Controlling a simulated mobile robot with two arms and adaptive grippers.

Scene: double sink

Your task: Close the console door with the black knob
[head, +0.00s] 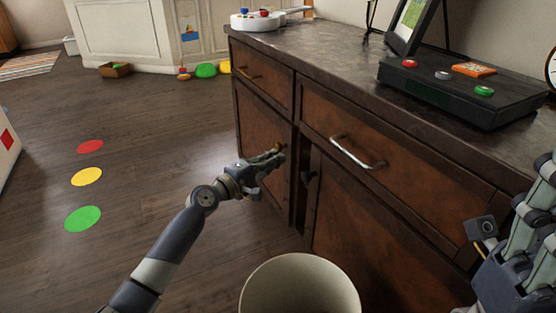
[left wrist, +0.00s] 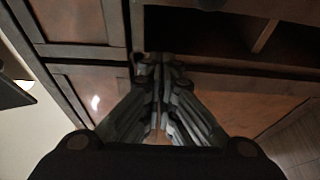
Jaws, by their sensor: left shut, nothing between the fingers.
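The brown wooden console (head: 268,103) stands on the right in the head view. Its nearer door (head: 365,220) carries a small black knob (head: 308,178) near its left edge. A dark gap shows along this door's top and left edge, so it looks ajar; how far is unclear. My left gripper (head: 279,154) is shut and empty, in front of the farther door, left of the black knob. In the left wrist view its closed fingers (left wrist: 158,75) point at the console front, beside a dark opening. Contact is unclear. My right gripper (head: 525,225) is partly cut off at the right edge.
A pale round bin (head: 300,285) stands on the floor in front of the console. A drawer with a metal handle (head: 355,152) is above the nearer door.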

